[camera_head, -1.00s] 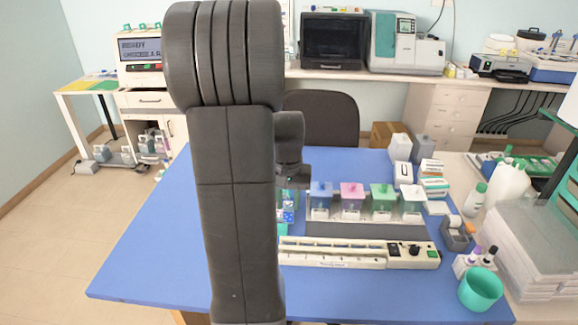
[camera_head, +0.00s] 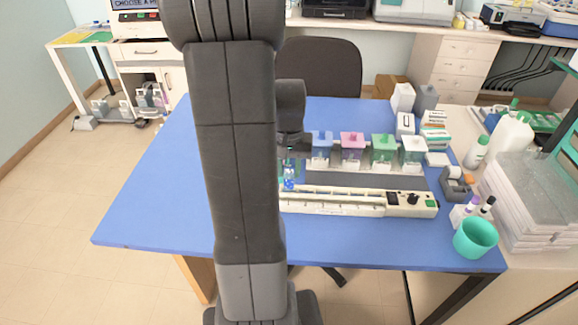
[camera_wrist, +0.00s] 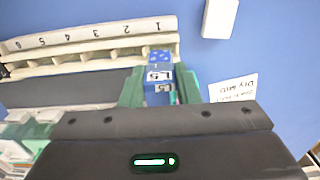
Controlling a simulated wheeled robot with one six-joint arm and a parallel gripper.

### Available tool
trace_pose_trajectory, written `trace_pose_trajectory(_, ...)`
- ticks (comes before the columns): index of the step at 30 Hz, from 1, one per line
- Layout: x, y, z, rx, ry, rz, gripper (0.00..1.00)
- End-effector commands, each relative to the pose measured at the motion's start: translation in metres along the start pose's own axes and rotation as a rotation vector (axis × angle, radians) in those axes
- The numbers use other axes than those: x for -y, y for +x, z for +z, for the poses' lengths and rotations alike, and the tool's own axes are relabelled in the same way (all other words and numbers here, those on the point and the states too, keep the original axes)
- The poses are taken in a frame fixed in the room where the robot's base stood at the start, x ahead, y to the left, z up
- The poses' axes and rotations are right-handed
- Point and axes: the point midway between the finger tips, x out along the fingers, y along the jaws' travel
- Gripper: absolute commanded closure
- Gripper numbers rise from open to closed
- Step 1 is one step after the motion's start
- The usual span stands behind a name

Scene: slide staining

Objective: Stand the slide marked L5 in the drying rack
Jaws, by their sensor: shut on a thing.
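My gripper (camera_wrist: 160,88) has green fingers and is shut on a slide (camera_wrist: 158,72) with a blue end and a white label; the label is too small to read surely. In the head view the blue end of the slide (camera_head: 288,184) shows below my gripper (camera_head: 288,165), at the left end of a long cream rack (camera_head: 330,208). In the wrist view the rack (camera_wrist: 95,40) has a row of slots numbered from 1 at the right. The slide is beside the rack's numbered end; whether it touches the rack cannot be told. Its lower part is hidden.
Staining jars with blue (camera_head: 322,150), pink (camera_head: 352,152) and green (camera_head: 383,151) lids stand behind the rack. A paper note (camera_wrist: 233,88) lies near my gripper. A teal cup (camera_head: 475,238) stands at the right. The blue table's left side is clear.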

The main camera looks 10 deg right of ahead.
Motion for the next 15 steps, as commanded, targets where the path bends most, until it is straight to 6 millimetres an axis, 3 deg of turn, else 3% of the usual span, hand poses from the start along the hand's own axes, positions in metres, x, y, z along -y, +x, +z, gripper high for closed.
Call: trace_pose_trajectory(15,0.0,0.038,0.0,0.0,0.0,0.0,0.94)
